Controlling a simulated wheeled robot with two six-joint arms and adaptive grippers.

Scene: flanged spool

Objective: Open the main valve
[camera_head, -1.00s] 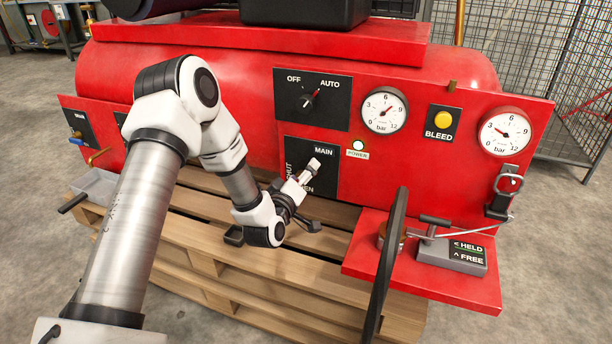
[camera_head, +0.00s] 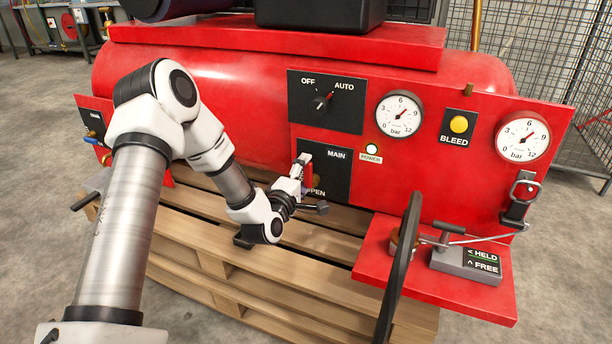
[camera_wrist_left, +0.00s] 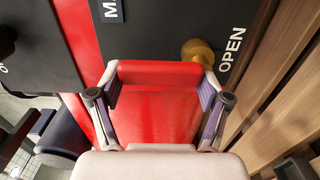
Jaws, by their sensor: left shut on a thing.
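The main valve's black panel (camera_head: 338,160) is on the front of the red tank unit, with MAIN at its top and OPEN at its lower edge. My left gripper (camera_head: 305,170) is in front of the panel's left part, shut on the red valve handle (camera_head: 309,174). In the left wrist view the red handle (camera_wrist_left: 155,112) lies between both fingers of my left gripper (camera_wrist_left: 158,82). The brass stem (camera_wrist_left: 200,52) shows just beyond the handle, close to the word OPEN. The gripper hides the panel's left edge. My right gripper is out of view.
Above the panel is the OFF/AUTO switch (camera_head: 322,101). To the right are a gauge (camera_head: 400,114), the yellow BLEED button (camera_head: 459,124) and a second gauge (camera_head: 522,137). A black wheel (camera_head: 399,265) stands by the red shelf (camera_head: 480,295). A wooden pallet (camera_head: 230,265) lies below.

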